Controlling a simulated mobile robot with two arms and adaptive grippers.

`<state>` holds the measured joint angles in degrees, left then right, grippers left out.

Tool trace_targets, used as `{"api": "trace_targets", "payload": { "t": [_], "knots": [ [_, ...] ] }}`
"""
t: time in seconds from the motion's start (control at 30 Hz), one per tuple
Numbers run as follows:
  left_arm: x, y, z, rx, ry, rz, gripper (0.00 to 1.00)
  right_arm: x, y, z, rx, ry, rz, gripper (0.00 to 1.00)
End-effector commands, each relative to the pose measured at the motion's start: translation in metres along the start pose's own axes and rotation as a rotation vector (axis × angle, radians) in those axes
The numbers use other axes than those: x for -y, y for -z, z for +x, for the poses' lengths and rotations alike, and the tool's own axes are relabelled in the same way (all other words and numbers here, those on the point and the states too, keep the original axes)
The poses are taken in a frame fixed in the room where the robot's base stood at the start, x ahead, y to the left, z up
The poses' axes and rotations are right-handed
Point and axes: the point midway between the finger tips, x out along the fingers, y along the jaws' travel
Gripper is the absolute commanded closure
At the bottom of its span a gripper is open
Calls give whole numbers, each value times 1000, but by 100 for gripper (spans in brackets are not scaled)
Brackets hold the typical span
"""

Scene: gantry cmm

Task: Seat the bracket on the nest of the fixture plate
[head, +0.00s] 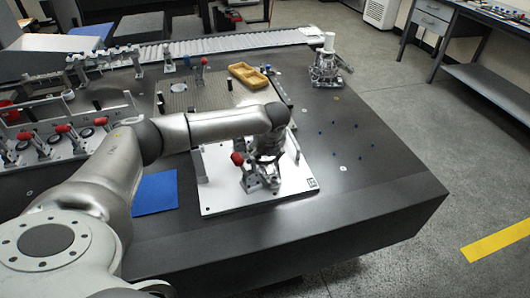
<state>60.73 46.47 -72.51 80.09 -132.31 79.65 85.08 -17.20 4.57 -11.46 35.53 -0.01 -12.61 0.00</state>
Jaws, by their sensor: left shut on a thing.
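The white fixture plate (222,197) lies on the dark granite table, near its front edge. A toggle clamp with a red knob (238,158) stands on it, with metal parts around it. My left gripper (266,163) points down over the right half of the plate, its arm reaching in from the left. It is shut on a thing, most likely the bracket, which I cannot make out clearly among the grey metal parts. The nest is hidden by the gripper and clamp, so I cannot tell whether the bracket touches it. My right gripper is not in view.
A blue mat (155,193) lies left of the plate. Behind are a perforated plate (205,95), a yellow tray (249,75) and a metal device (327,68). Red-knobbed clamps (68,134) crowd the left. The table's right side is mostly clear, with small blue dots.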

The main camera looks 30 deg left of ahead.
Motion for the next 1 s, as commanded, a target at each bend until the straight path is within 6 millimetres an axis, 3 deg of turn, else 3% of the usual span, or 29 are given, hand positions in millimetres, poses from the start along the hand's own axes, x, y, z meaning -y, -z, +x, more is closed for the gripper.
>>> {"api": "trace_targets", "payload": {
  "t": [0.27,0.3,0.47,0.83,1.0],
  "knots": [
    [1,0,1,2,2,-1,77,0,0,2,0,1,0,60],
    [1,0,1,2,2,-1,31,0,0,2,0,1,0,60],
    [0,0,1,1,2,-1,11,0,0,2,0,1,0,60],
    [0,2,2,-1,-1,1,10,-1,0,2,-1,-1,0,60],
    [1,0,-18,0,2,1,10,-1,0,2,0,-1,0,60]
  ]
}}
